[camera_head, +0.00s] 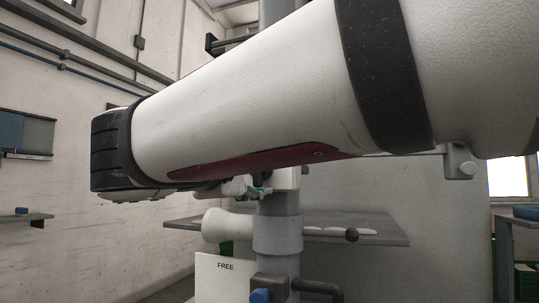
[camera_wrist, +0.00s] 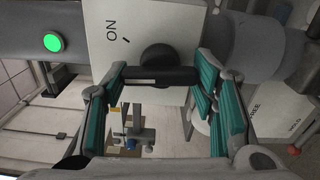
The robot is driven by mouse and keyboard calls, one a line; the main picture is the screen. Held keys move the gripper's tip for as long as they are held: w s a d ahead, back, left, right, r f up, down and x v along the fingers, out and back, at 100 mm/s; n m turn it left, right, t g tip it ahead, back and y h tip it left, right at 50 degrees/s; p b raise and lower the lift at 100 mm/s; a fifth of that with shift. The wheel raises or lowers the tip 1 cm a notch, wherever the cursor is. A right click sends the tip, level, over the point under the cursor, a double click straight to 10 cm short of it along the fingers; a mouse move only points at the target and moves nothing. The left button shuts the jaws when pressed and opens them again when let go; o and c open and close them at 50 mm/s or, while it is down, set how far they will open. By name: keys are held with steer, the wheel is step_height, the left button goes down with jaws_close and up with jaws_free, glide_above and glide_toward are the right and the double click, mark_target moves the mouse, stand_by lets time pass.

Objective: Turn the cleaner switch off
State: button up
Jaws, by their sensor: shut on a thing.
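The cleaner switch (camera_wrist: 158,57) is a black rotary knob with a bar handle and a pale line along it, on a white panel (camera_wrist: 180,18) in the wrist view. The panel is marked "ON" with a short tick beside the knob. The bar lies across the picture, and the tick is up and left of it. My gripper (camera_wrist: 160,74) has its teal-padded fingers at the two ends of the bar and is shut on it. In the head view my arm hides the switch and most of the gripper; only a bit of teal shows.
A lit green lamp (camera_wrist: 53,42) is left of the panel in the wrist view. In the head view, a white cone (camera_head: 228,226) and a black-knobbed lever (camera_head: 351,235) flank the grey column (camera_head: 277,235). Below is a plate marked "FREE" (camera_head: 225,280). A grey shelf (camera_head: 385,225) stands behind.

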steer(key=n+p, duration=0.3)
steer(key=n, duration=0.1)
steer(key=shift+f+n+p, duration=0.1)
steer(key=shift+n+p, duration=0.2)
steer(key=shift+n, duration=0.1)
stand_by(0.4)
steer(key=o, duration=1.2)
steer(key=shift+f, duration=0.1)
steer(key=shift+c, duration=0.2)
